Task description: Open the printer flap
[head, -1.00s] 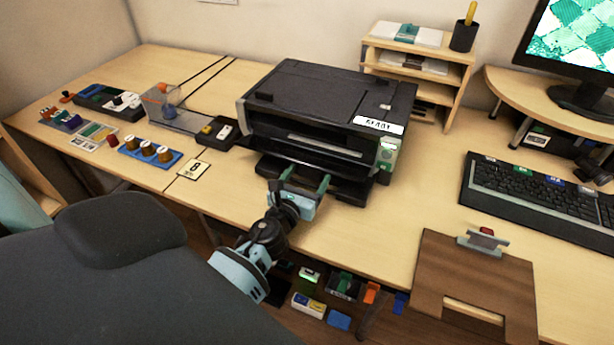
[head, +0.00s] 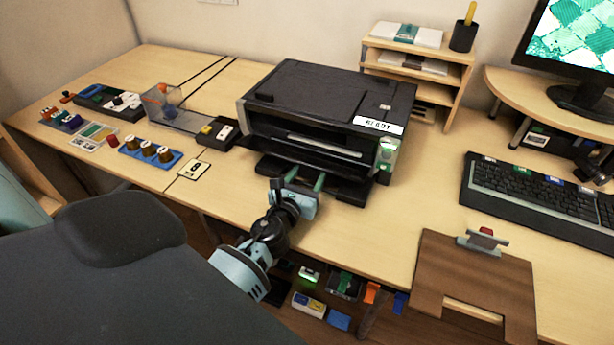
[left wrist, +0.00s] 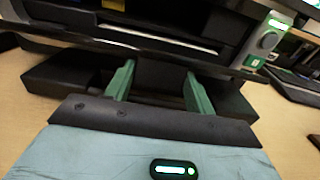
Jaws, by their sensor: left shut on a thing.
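The black printer (head: 310,92) stands at the back middle of the desk, with a label on its top right edge. Its front flap (head: 262,146) juts out a little below the paper slot. The flap's lip crosses the left wrist view (left wrist: 70,42). My left gripper (head: 306,174) is at the middle of the printer's front, its green fingers pointing at the flap. In the left wrist view the fingers (left wrist: 160,72) stand apart with the flap's dark middle part between them. The gripper is shut on it; the contact is hard to see. My right gripper is not in view.
A dark lower tray (head: 345,190) sits under the flap. A small box with coloured buttons (head: 217,133) stands close to the printer's left. A wooden shelf (head: 455,75) is behind right, a clipboard (head: 470,275) at front right. The desk between printer and keyboard (head: 540,195) is clear.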

